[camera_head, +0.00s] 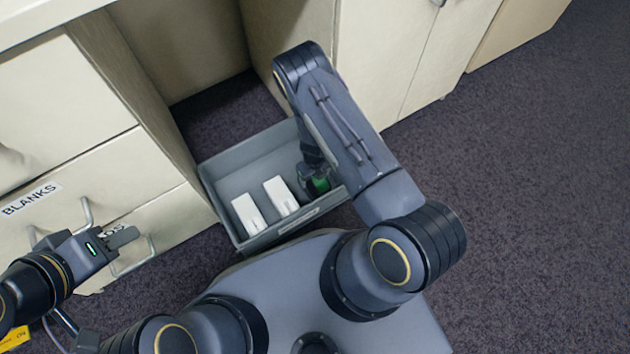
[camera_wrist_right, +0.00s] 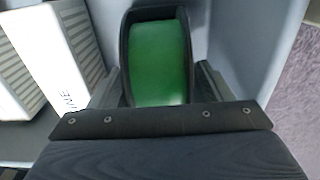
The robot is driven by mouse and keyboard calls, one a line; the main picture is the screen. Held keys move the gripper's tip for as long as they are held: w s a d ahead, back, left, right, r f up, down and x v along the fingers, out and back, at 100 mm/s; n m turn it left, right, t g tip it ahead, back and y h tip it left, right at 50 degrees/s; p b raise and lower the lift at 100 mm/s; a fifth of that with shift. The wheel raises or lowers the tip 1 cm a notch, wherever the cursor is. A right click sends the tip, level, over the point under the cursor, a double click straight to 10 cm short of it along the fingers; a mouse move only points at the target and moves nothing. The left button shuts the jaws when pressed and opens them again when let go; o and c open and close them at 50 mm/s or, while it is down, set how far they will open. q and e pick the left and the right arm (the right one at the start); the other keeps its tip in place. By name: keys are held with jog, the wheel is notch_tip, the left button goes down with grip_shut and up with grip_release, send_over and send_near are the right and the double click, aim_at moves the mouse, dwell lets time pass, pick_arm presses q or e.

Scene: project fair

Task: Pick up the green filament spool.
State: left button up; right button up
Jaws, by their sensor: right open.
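The green filament spool (camera_head: 319,185) has black flanges and sits in the grey bin at its right side, partly hidden by my right arm in the head view. In the right wrist view the spool (camera_wrist_right: 160,62) stands on edge with its green winding facing the camera. My right gripper (camera_wrist_right: 162,85) is open, with one finger on each side of the spool. Whether the fingers touch it I cannot tell. My left gripper (camera_head: 128,238) is at the left, in front of the drawers and away from the bin; its jaw gap is not clear.
The grey bin (camera_head: 222,168) stands on the dark carpet in a gap between cream cabinets. Two white boxes (camera_head: 248,214) (camera_head: 281,196) lie in it, left of the spool. Drawers (camera_head: 60,170) with handles, one labelled BLANKS, are at left. Open carpet (camera_head: 530,200) lies to the right.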

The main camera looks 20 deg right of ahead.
jog(key=c, duration=1.3)
jog(key=shift+r, duration=0.1)
